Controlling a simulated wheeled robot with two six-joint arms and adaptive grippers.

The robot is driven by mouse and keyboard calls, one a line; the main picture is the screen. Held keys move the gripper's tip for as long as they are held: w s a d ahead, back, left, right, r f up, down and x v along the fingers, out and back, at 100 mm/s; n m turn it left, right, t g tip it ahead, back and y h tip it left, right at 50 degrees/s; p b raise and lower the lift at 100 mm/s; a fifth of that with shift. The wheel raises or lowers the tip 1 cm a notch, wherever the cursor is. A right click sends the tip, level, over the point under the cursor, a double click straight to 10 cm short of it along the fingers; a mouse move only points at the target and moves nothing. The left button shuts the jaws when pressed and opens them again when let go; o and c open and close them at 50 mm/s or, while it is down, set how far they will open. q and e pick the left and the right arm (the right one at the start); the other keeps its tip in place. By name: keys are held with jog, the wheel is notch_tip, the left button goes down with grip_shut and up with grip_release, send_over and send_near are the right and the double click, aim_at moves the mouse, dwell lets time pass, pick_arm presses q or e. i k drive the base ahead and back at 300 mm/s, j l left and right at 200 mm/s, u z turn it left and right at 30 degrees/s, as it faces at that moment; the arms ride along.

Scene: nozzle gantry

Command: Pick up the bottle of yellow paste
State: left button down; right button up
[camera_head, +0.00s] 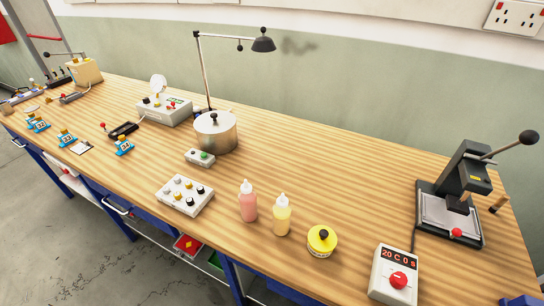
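The bottle of yellow paste (282,218) stands upright on the wooden workbench (330,180), near its front edge. It has a pale yellow body and a white nozzle. A similar bottle with pink content (248,203) stands upright just to its left, with a small gap between them. Neither of my grippers is in view, and nothing touches the yellow bottle.
A yellow round pot with a black knob (321,241) sits close right of the bottle. A knob box (185,194) is to the left, a metal pot (216,133) and lamp (263,42) behind. A control box (394,274) and lever press (452,208) stand at the right.

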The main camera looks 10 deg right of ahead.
aim_at(281, 210)
jog(key=z, duration=0.35)
jog(key=j+z, duration=0.2)
jog(key=j, duration=0.35)
jog(key=j+z, duration=0.25)
jog(key=j, duration=0.25)
jog(key=k+j+z, duration=0.2)
jog(key=j, duration=0.3)
jog(key=j+z, duration=0.2)
jog(key=j, duration=0.35)
jog(key=k+j, duration=0.15)
jog(key=j, duration=0.15)
